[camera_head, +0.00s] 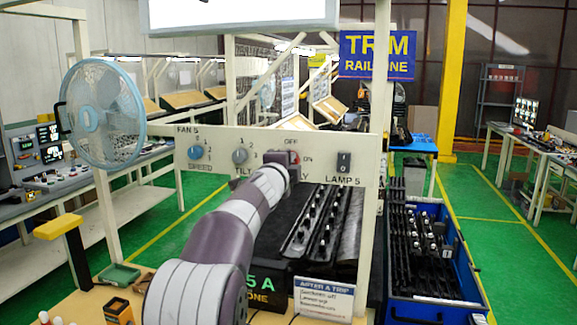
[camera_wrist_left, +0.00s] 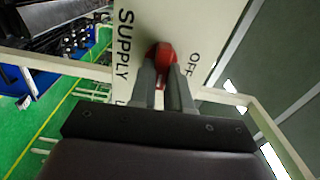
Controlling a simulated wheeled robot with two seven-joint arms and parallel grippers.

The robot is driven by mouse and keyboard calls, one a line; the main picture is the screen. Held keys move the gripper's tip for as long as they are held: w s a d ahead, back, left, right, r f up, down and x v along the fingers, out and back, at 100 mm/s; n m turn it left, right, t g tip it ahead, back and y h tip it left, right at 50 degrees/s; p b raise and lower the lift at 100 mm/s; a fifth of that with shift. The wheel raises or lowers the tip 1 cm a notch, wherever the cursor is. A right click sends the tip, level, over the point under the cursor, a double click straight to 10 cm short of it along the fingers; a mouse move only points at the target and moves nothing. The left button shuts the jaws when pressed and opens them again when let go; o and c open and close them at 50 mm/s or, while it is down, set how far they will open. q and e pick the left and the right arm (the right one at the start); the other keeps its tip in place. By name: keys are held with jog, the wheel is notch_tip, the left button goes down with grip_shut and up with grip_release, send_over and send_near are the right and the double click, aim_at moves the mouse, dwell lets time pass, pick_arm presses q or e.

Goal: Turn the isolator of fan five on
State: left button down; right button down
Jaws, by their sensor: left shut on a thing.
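The fan 5 panel (camera_head: 221,157) is a pale board with a blue speed knob, a grey tilt knob, a red isolator and a lamp switch. The red isolator (camera_head: 296,157), under the word OFF with ON to its right, is mostly hidden by my left gripper (camera_head: 287,166) in the head view. In the left wrist view the red isolator (camera_wrist_left: 161,50) sits between the fingers of my left gripper (camera_wrist_left: 165,75), which is shut on it. SUPPLY and OFF are printed on either side. I cannot tell exactly which way the handle points. My right gripper is not in view.
The blue fan (camera_head: 104,112) stands at the left of the panel. The speed knob (camera_head: 195,152), tilt knob (camera_head: 240,156) and lamp 5 switch (camera_head: 344,162) are close by. Below are black trays of clips and a blue crate (camera_head: 467,262). A yellow-topped post (camera_head: 58,226) stands at left.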

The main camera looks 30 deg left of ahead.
pick_arm(q)
jog(key=shift+f+m, duration=0.3)
jog(key=shift+m, duration=0.1)
jog(key=c, duration=1.3)
grip_release()
jog(key=shift+o, duration=1.1)
jog(key=shift+r, duration=0.2)
jog(key=shift+s, duration=0.1)
jog(key=b+v, duration=0.3)
jog(key=v, duration=0.9)
jog(key=shift+s, duration=0.35)
